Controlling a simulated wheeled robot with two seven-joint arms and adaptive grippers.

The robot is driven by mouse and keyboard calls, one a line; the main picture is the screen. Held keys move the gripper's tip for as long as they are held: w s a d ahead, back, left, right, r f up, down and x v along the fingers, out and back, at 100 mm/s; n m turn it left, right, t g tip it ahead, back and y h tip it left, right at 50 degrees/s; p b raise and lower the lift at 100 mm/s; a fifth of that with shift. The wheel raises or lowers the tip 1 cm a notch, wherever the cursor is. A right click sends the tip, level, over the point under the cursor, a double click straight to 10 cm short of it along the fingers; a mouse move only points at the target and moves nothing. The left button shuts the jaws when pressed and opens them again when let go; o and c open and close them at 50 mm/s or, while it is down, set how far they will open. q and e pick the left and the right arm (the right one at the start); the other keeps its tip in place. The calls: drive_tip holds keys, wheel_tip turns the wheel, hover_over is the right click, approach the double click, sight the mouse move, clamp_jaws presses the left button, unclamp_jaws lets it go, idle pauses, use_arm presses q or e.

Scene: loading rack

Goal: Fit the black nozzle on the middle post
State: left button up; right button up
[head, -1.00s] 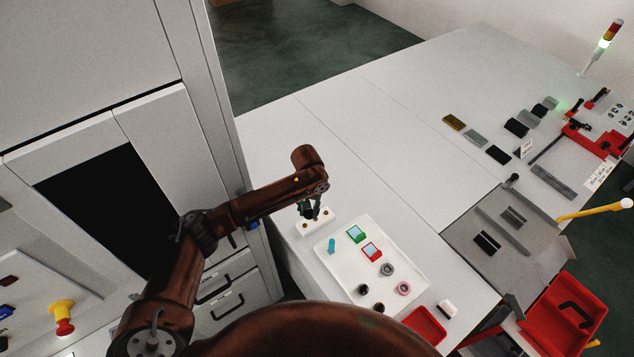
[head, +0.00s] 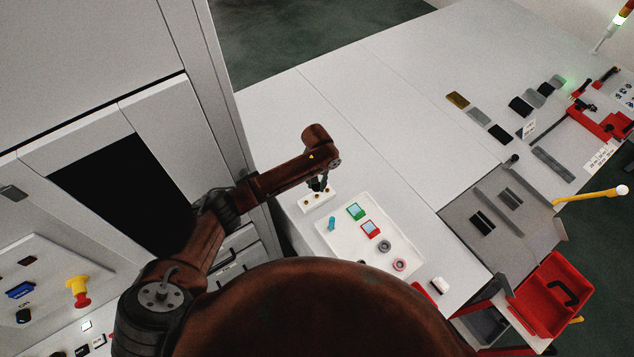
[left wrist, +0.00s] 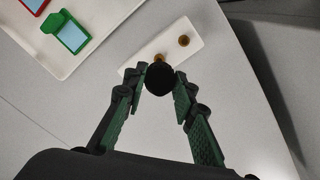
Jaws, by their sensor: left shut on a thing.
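The black nozzle (left wrist: 159,79) is between the fingertips of my left gripper (left wrist: 160,82), which is shut on it. In the head view my left gripper (head: 319,186) is over the far side of the white post block (head: 316,205). The block (left wrist: 204,33) also shows in the left wrist view, with one brass post (left wrist: 184,40) clear and another, apparently the middle post (left wrist: 160,57), partly covered by the nozzle. Another post may be hidden by the finger. I cannot tell the height gap between nozzle and post. My right gripper is not in view.
A white tray (head: 348,248) beside the block holds a teal piece (head: 332,223), green (head: 355,211) and red (head: 370,229) framed pieces and grey (head: 384,246) and pink (head: 399,264) rings. A grey cabinet stands at left. The table behind the block is clear.

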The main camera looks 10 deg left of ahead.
sight(317, 195)
use_arm(q)
wheel_tip(317, 195, down, 2)
drive_tip(key=shift+d+b, duration=0.1)
drive_tip(key=shift+b, duration=0.35)
drive_tip(key=shift+f+b, duration=0.3)
drive_tip(key=shift+f, duration=0.95)
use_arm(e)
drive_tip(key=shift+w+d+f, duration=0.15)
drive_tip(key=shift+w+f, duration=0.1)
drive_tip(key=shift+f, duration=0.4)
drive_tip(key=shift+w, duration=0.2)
use_arm(q)
drive_tip(key=shift+f, duration=0.2)
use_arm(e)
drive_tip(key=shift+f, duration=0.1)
use_arm(q)
drive_tip(key=shift+f+b, duration=0.65)
drive_tip(key=shift+f, duration=0.2)
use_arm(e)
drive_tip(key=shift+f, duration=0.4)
